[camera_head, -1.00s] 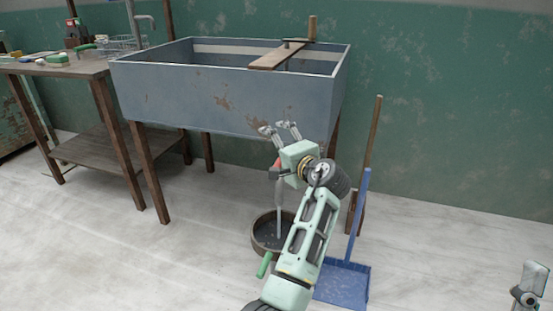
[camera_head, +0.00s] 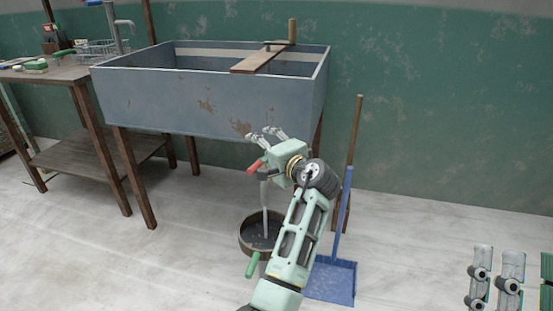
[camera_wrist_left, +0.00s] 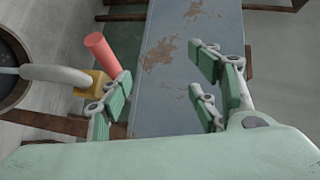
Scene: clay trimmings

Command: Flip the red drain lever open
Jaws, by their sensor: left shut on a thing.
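The red drain lever (camera_head: 255,167) shows left of my left gripper, below the blue-grey sink (camera_head: 205,102). In the left wrist view the red lever (camera_wrist_left: 103,55) slants up and left from the left finger, beside the yellow valve body (camera_wrist_left: 92,84). The grey drain pipe (camera_wrist_left: 55,73) leads from there over the round basin; it also shows in the head view (camera_head: 264,193). My left gripper (camera_head: 265,136) is closed partway against the lever; its finger overlaps the lever's end, and the exact contact is unclear. My right gripper (camera_head: 528,280) is open and empty at lower right, partly cut off.
A dark round basin (camera_head: 246,240) stands on the floor under the pipe, with a green handle (camera_head: 252,264) before it. A blue dustpan (camera_head: 331,281) and a wooden handle (camera_head: 355,130) stand to the right. A wooden board (camera_head: 258,60) crosses the sink. A table (camera_head: 55,74) stands left.

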